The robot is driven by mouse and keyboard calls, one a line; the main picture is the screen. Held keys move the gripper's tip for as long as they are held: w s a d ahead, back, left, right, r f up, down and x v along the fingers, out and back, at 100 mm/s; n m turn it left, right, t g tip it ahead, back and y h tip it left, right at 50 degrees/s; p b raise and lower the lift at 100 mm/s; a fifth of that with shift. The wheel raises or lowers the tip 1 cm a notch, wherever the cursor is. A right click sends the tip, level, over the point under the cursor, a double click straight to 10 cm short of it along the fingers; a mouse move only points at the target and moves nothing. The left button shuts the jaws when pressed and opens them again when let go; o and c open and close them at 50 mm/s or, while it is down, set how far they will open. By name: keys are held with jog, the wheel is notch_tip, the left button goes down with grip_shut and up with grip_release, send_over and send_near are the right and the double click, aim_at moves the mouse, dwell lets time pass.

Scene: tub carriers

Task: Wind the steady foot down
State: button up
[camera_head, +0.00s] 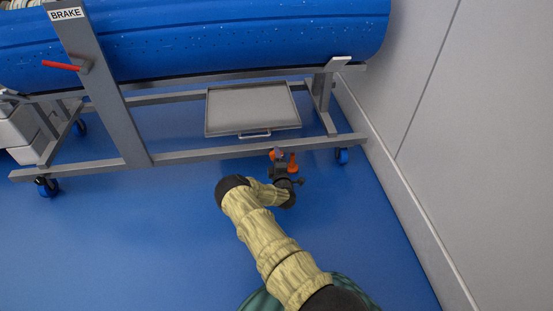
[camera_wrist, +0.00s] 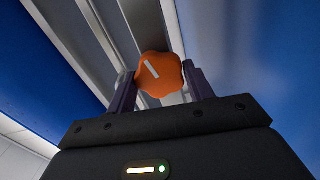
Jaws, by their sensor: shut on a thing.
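An orange lobed knob (camera_wrist: 160,82) with a white line on its face sits between the two dark fingers of my gripper (camera_wrist: 160,72) in the wrist view. The fingers are shut on its sides. The white line tilts slightly to the left at its top. In the head view my gripper (camera_head: 279,160) is low at the carrier's near rail. An orange flared piece (camera_head: 293,163), seemingly the steady foot, shows just right of it. My gripper partly hides the knob there, and I cannot tell whether the foot touches the floor.
The grey carrier frame (camera_head: 200,153) bears a big blue tub (camera_head: 240,40). A red brake lever (camera_head: 61,65) is on its left post. A grey tray (camera_head: 252,110) hangs below the tub. Castors (camera_head: 342,156) stand on blue floor. A pale wall (camera_head: 450,130) closes the right side.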

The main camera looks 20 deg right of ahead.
jog(key=shift+f+n+b, duration=0.15)
jog(key=shift+n+b, duration=0.15)
jog(key=shift+n, duration=1.2)
jog(key=shift+s, duration=0.1)
jog(key=o, duration=1)
jog(key=shift+p+v, duration=4.6)
jog(key=shift+v, duration=4.05)
